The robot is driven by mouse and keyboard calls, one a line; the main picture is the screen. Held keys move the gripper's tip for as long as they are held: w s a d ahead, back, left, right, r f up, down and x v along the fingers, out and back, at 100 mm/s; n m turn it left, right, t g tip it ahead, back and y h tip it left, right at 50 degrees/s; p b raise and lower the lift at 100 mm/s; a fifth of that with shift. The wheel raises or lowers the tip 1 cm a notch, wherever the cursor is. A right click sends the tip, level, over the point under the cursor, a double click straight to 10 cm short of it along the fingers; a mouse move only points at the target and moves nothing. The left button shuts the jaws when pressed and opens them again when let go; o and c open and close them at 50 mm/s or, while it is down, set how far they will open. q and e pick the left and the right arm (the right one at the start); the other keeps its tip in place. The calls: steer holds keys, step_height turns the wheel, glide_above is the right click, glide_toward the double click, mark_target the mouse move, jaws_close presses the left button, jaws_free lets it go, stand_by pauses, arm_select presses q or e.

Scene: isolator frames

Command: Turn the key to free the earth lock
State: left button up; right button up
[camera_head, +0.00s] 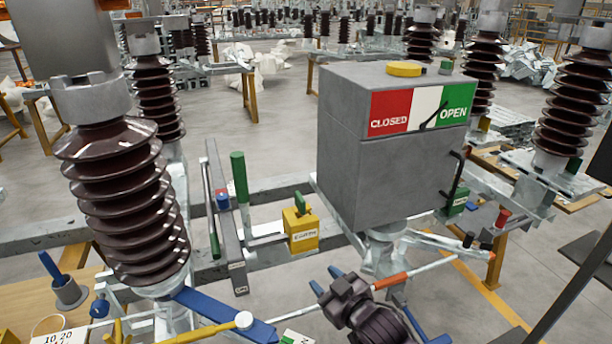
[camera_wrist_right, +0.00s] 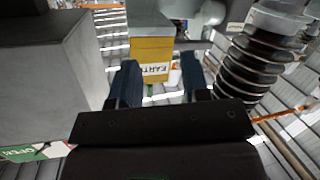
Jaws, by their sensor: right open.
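The yellow earth lock box (camera_head: 302,232), labelled EARTH, is mounted on the grey steel frame left of the big grey cabinet. A small green key (camera_head: 300,204) stands up from its top. My right gripper (camera_head: 326,280) is below and slightly right of the box in the head view, with its blue fingers apart and nothing between them. In the right wrist view the yellow box (camera_wrist_right: 153,50) shows beyond the open fingers (camera_wrist_right: 158,82), apart from them. I cannot make out the key in that view. My left gripper is not in view.
The grey cabinet (camera_head: 375,150) with a CLOSED/OPEN plate (camera_head: 422,107) stands right of the lock. A green upright handle (camera_head: 240,180) and a grey upright bar (camera_head: 226,225) stand to its left. Brown insulators (camera_head: 125,200) flank the frame. An orange-banded rod (camera_head: 390,281) passes near my right gripper.

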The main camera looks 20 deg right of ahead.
steer(key=w+a+r+n+y, duration=0.3)
steer(key=a+r+n, duration=0.1)
steer(key=r, duration=0.3)
steer(key=w+a+r+n+t+y+p, duration=0.1)
steer(key=w+a+r+n+y, duration=0.25)
steer(key=r, duration=0.35)
steer(key=w+a+r+n+y, duration=0.2)
steer(key=a+r+n, duration=0.3)
steer(key=r, duration=0.3)
steer(key=s+a+r+n+g+y+p, duration=0.15)
steer(key=a+r+n+g+y, duration=0.45)
steer(key=r+n, duration=0.6)
steer(key=m+g+h, duration=0.5)
steer(key=m+h, duration=1.3)
steer(key=m, duration=1.2)
glide_toward(301, 198)
steer(key=x, duration=0.3)
steer(key=b+x, duration=0.4)
steer(key=x, duration=0.3)
steer(key=shift+w+f, duration=0.1)
steer(key=shift+f, duration=0.3)
steer(key=shift+w+f+b, duration=0.45)
steer(key=shift+f+b, duration=0.05)
steer(key=shift+f, duration=0.1)
